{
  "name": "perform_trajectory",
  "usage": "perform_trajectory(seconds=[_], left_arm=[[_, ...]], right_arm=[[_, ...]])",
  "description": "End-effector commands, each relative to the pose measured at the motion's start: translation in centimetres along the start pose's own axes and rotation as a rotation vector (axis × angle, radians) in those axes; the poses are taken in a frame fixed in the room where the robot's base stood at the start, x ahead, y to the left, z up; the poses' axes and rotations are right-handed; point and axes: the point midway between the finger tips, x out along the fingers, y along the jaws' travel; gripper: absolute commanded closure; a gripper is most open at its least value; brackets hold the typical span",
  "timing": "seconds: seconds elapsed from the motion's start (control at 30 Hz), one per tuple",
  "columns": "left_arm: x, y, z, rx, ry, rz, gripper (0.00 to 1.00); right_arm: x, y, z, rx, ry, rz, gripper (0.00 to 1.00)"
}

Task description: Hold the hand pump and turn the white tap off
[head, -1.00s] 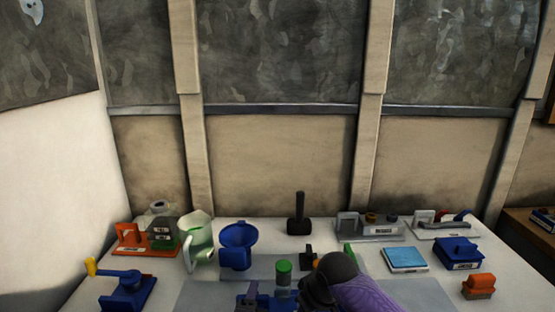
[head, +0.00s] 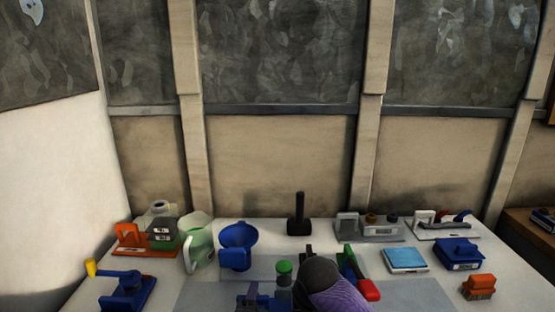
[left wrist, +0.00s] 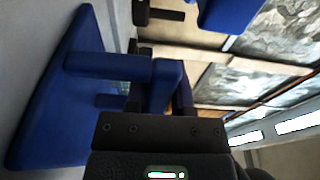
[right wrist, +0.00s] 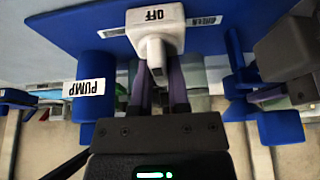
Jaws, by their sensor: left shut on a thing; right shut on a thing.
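The hand pump is a blue unit (head: 262,301) at the bottom of the head view, partly cut off. In the right wrist view its PUMP-labelled blue cylinder (right wrist: 93,90) is at left. The white tap (right wrist: 155,28), marked OFF, sits on the blue board. My right gripper (right wrist: 160,85) is shut on the tap's lever. My left gripper (head: 245,293) is shut on a blue part of the pump; the right wrist view shows its purple fingers (right wrist: 280,95) beside blue bars. In the left wrist view (left wrist: 165,95) a blue handle crosses the jaws and hides their tips.
A blue funnel (head: 238,246), a pale green jug (head: 197,243) and a black upright handle (head: 299,214) stand behind. A green-lidded container (head: 284,270) is close to my right arm. A red-ended green item (head: 368,290) lies right of it. The back wall limits reach.

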Motion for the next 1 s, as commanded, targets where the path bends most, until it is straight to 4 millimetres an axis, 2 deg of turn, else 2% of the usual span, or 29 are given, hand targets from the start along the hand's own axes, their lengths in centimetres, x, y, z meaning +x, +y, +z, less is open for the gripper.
perform_trajectory(seconds=[0.03,0.17,0.2,0.43,0.53,0.63,0.83,1.0], left_arm=[[0.0,-0.1,0.1,0.000,-0.003,-0.002,1.00],[0.0,-0.1,0.1,0.000,-0.003,-0.002,1.00],[0.0,-0.1,0.1,0.000,-0.003,-0.002,1.00],[0.0,-0.1,0.1,-0.001,-0.002,-0.002,1.00],[0.0,-0.1,0.1,-0.001,-0.002,-0.001,1.00],[0.0,-0.1,0.1,-0.001,-0.001,-0.001,1.00],[0.0,-0.1,0.1,-0.001,-0.001,-0.001,1.00],[0.0,-0.1,0.1,-0.001,-0.001,-0.001,1.00]], right_arm=[[0.0,0.0,0.1,-0.001,-0.003,0.001,0.75],[0.0,0.0,0.0,-0.001,-0.002,0.000,0.48],[0.0,0.0,0.0,-0.001,-0.001,0.000,0.44],[-0.1,0.0,0.0,-0.002,0.000,-0.001,0.44],[-0.8,-0.1,-0.1,-0.003,0.002,-0.003,0.44],[-2.9,-0.1,-0.1,-0.003,0.005,-0.004,0.44],[-8.6,-0.1,-0.1,-0.003,0.005,-0.003,0.44],[-11.4,-0.1,-0.1,-0.003,0.000,-0.002,0.44]])
